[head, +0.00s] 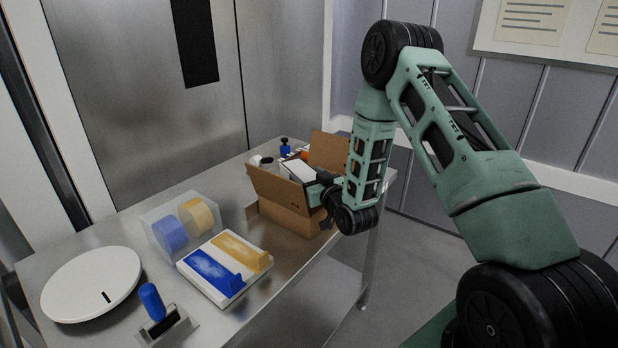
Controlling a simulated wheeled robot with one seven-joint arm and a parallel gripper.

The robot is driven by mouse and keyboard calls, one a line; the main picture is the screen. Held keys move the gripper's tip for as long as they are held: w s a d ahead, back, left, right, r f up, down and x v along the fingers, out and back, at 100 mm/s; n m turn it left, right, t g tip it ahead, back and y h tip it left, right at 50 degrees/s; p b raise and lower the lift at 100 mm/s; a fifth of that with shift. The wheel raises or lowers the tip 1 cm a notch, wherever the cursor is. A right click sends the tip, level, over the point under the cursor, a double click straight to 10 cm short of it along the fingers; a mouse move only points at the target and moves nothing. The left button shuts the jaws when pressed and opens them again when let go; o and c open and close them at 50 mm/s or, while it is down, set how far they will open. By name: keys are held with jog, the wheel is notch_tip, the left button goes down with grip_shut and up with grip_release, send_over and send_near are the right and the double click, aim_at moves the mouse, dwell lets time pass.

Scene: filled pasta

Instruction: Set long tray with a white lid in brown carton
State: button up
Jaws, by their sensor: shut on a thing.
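The brown carton (283,217) stands open on the metal table, its flaps raised. The long tray with a white lid (298,171) shows at the carton's opening, between the flaps, slightly tilted. Its lower part is hidden by the carton's front flap. My gripper (323,184) is at the right side of the carton and is shut on the tray's right end. The fingers are small and partly hidden by the carton and my wrist. I cannot tell whether the tray touches the carton's floor.
A blue-topped item (285,148) and a small white item (261,161) stand behind the carton. Left are a clear box (163,242) with blue and yellow rolls, a white block with blue and yellow strips (227,268), a round white disc (92,284) and a blue-handled tool (152,302).

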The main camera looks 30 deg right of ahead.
jog(key=shift+f, duration=0.2)
jog(key=o, duration=1.1)
jog(key=shift+r+p, duration=0.5)
jog(key=shift+r, duration=0.05)
jog(key=shift+s+a+r+b, duration=0.15)
jog(key=shift+s+b, duration=0.1)
jog(key=shift+s, duration=2.75)
jog(key=shift+s+a+f+b, duration=0.1)
jog(key=shift+s+b, duration=0.15)
jog(key=shift+s, duration=2.75)
